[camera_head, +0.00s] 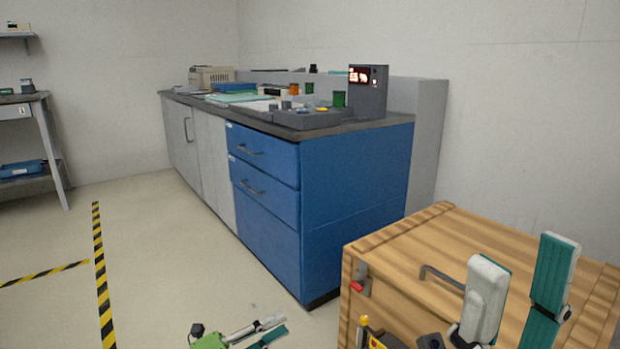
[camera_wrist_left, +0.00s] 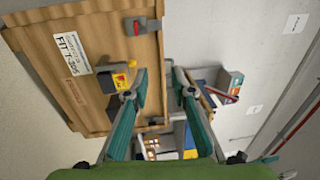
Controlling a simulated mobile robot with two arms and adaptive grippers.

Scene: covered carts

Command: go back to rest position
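My left gripper (camera_head: 272,328) shows at the bottom of the head view, low over the floor, with a green body. In the left wrist view its two teal fingers (camera_wrist_left: 160,85) stand apart with a gap and nothing held between them. My right gripper (camera_head: 518,285) is in front of the wooden cart at the lower right of the head view. Its two fingers, grey-white and teal, are spread apart with nothing seen between them.
The wooden cart (camera_head: 440,230) has a red latch (camera_head: 357,288) and a dark handle. A blue drawer cabinet (camera_head: 350,195) with a cluttered worktop stands behind. A shelf table (camera_head: 45,130) is at far left. Floor with striped tape (camera_head: 102,290) is clear at left.

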